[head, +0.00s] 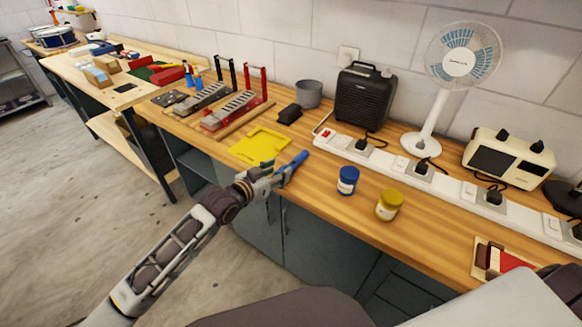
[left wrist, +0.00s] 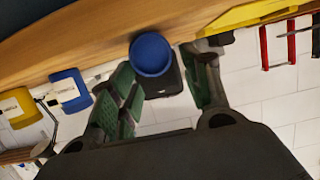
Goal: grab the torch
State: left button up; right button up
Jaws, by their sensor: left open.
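The blue torch (head: 295,163) is at the front edge of the wooden bench, between the yellow plate and the blue-lidded jar. My left gripper (head: 275,178) reaches in from the left at the near end of the torch and partly hides it. In the left wrist view, the torch shows as a round blue end (left wrist: 152,54) between the two open fingers (left wrist: 165,88). A gap shows on both sides of it, wider on the right. Whether a finger touches it cannot be told. My right gripper is not in view.
A blue-lidded jar (head: 347,181) and a yellow-lidded jar (head: 389,205) stand right of the torch. A yellow plate (head: 259,145) lies left of it. A power strip (head: 400,177), black heater (head: 365,97) and white fan (head: 433,110) stand behind.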

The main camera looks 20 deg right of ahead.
aim_at(290, 164)
pick_arm(q)
jog(key=shift+x, duration=0.95)
jog(key=shift+d, duration=0.15)
jog(key=shift+x, duration=2.45)
jog(key=shift+d, duration=0.1)
jog(key=c, duration=0.9)
jog(key=shift+r, duration=0.15)
jog(key=shift+c, duration=0.2)
notch_tip(290, 164, up, 10)
jog(key=shift+f, duration=0.1)
